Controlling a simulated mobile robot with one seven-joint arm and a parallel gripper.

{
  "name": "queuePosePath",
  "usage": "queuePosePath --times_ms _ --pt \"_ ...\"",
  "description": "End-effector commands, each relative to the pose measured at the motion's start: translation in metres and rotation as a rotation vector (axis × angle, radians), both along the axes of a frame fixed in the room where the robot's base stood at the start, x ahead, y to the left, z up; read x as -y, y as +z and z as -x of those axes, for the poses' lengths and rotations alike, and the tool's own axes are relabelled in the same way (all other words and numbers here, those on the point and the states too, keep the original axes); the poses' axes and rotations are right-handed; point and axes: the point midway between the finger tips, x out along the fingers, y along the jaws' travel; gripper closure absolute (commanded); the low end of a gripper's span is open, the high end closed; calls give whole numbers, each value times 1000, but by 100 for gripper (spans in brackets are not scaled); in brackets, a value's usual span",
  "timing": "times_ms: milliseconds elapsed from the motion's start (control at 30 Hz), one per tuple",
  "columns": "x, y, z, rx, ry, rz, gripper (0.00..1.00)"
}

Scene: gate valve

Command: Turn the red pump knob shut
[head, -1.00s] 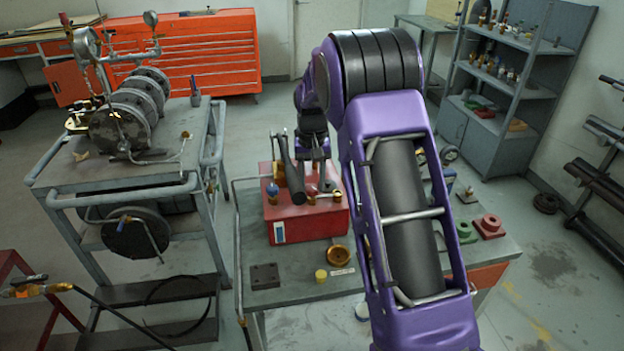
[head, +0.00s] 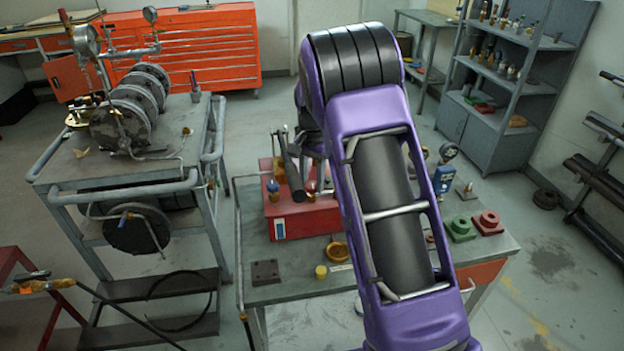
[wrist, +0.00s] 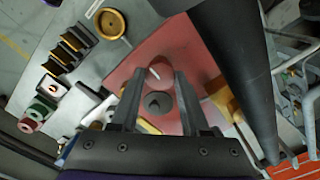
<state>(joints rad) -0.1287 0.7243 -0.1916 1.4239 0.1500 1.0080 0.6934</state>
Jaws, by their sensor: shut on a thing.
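The red pump box (head: 295,224) stands on the grey workbench, and its top fills the middle of the wrist view (wrist: 203,66). The round red knob (wrist: 156,76) sits on it with a pale line across its top. My gripper (wrist: 158,74) reaches down with one finger on each side of the knob and is shut on it. A dark round part (wrist: 157,103) shows between the fingers, nearer the palm.
A black cylinder (wrist: 236,60) rises close beside my gripper. A blue-topped brass fitting (head: 273,190) stands on the box's left. A brass dish (head: 337,251), a dark block (head: 266,272), and green (head: 460,229) and red (head: 487,223) flanged parts lie on the bench.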

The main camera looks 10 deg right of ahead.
Motion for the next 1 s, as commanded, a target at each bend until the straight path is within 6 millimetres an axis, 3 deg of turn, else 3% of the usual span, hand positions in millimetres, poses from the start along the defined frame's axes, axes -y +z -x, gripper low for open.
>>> queuePosePath --times_ms 467,500,633,1000 --pt "0 1 -1 3 -13 0 100" --pt "0 1 -1 3 -13 0 47" --pt "0 1 -1 3 -12 0 24" --pt "0 5 0 1 -11 0 24"
